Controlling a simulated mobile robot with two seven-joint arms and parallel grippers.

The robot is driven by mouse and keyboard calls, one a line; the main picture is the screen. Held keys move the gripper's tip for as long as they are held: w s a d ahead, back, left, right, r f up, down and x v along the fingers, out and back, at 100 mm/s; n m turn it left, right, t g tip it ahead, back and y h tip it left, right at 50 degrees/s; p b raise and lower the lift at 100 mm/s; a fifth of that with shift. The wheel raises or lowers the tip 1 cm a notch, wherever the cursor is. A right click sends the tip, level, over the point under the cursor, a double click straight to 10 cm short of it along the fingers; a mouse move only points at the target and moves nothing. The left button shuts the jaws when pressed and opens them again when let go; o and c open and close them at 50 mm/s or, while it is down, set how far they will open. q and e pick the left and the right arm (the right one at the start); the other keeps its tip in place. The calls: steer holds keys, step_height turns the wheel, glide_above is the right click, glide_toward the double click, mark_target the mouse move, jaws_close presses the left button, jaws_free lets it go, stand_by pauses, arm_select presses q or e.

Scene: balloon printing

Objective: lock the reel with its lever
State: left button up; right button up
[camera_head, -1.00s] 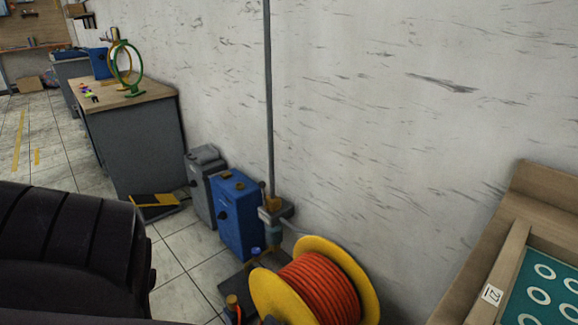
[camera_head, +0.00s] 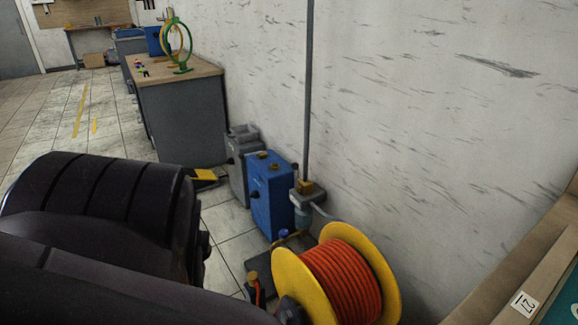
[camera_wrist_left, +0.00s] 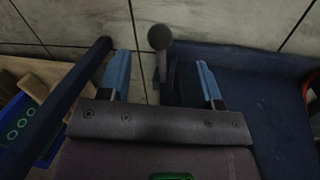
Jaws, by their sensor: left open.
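The reel (camera_head: 345,282) has yellow flanges and is wound with orange hose or cable. It stands on the floor at the bottom of the head view, partly cut off by the frame edge. In the left wrist view, a dark lever with a round knob (camera_wrist_left: 160,37) stands between the fingers of my left gripper (camera_wrist_left: 164,78). The gripper is open, with gaps between the lever and both blue-tipped fingers. A reddish curved edge at the right of that view may be part of the reel. My left gripper is outside the head view. My right gripper is in neither view.
Beside the reel stand a blue box (camera_head: 270,195), a grey box (camera_head: 241,160) and a vertical pole (camera_head: 309,90) along the wall. A workbench (camera_head: 180,115) with a green ring stands farther back. A wooden-edged board (camera_head: 525,262) is at the right. Open floor lies at the left.

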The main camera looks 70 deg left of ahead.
arm_select(q)
steer(key=f+b, duration=0.2)
steer(key=f, duration=0.1)
steer(key=d+f, duration=0.1)
steer(key=f, duration=0.1)
steer(key=shift+s+f+b, duration=0.15)
steer(key=shift+s+b, duration=0.2)
steer(key=shift+b, duration=0.05)
steer(key=shift+w+d+f+b, duration=0.1)
steer(key=shift+f+b, duration=0.2)
steer(key=shift+f, duration=0.1)
steer(key=shift+w+d+f+b, duration=0.1)
steer(key=shift+f+b, duration=0.15)
steer(key=shift+f, duration=0.1)
steer(key=shift+w, duration=0.15)
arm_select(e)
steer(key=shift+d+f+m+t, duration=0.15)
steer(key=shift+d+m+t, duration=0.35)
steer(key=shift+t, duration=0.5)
arm_select(q)
jaws_close()
